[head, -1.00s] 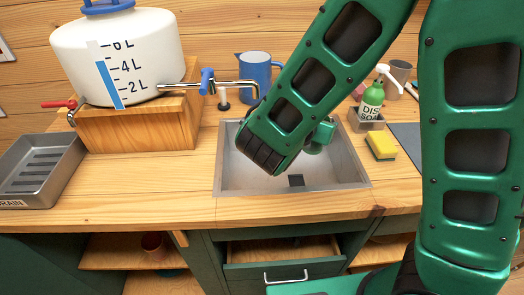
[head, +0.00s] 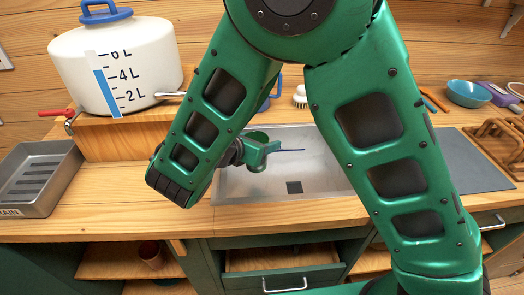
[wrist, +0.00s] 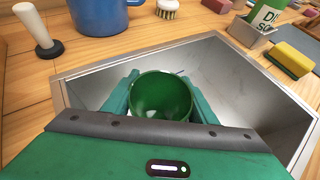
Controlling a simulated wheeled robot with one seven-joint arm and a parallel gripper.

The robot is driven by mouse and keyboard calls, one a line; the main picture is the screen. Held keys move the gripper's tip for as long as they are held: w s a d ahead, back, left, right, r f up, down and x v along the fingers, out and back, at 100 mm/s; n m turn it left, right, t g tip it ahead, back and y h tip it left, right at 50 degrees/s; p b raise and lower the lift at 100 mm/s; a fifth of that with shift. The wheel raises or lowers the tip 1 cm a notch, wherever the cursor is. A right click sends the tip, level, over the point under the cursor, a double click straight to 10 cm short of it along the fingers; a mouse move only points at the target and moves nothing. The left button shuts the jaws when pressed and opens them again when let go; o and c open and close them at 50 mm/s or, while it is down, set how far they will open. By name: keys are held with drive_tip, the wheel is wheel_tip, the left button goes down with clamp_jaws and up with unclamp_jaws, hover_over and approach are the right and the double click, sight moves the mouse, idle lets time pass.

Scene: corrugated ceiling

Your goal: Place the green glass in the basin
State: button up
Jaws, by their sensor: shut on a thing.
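The green glass (wrist: 162,95) is upright in the wrist view, its open rim facing the camera. My gripper (wrist: 160,97) is shut on it, with one finger on each side. The basin (wrist: 232,82) is a grey metal sink set in the wooden counter, and the glass appears over its near left part. In the head view my gripper (head: 260,152) is over the left part of the basin (head: 325,172), and my arm hides part of the view. The gap between glass and basin floor is hard to tell.
A blue jug (wrist: 98,14), a plunger-like tool (wrist: 36,30) and a brush (wrist: 168,8) stand behind the basin. The soap bottle (wrist: 266,16) and yellow sponge (wrist: 291,58) are to its right. A white water tank (head: 115,62) and drain tray (head: 40,175) are at left.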

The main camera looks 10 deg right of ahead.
drive_tip(key=f, duration=0.4)
drive_tip(key=shift+a, duration=0.2)
drive_tip(key=shift+s+f, duration=0.15)
drive_tip(key=shift+f, duration=0.5)
drive_tip(key=o, duration=1.2)
drive_tip(key=shift+c, duration=0.2)
drive_tip(key=shift+r, duration=0.4)
drive_tip(key=v, duration=1.2)
drive_tip(key=shift+r, duration=0.35)
drive_tip(key=shift+w, duration=0.25)
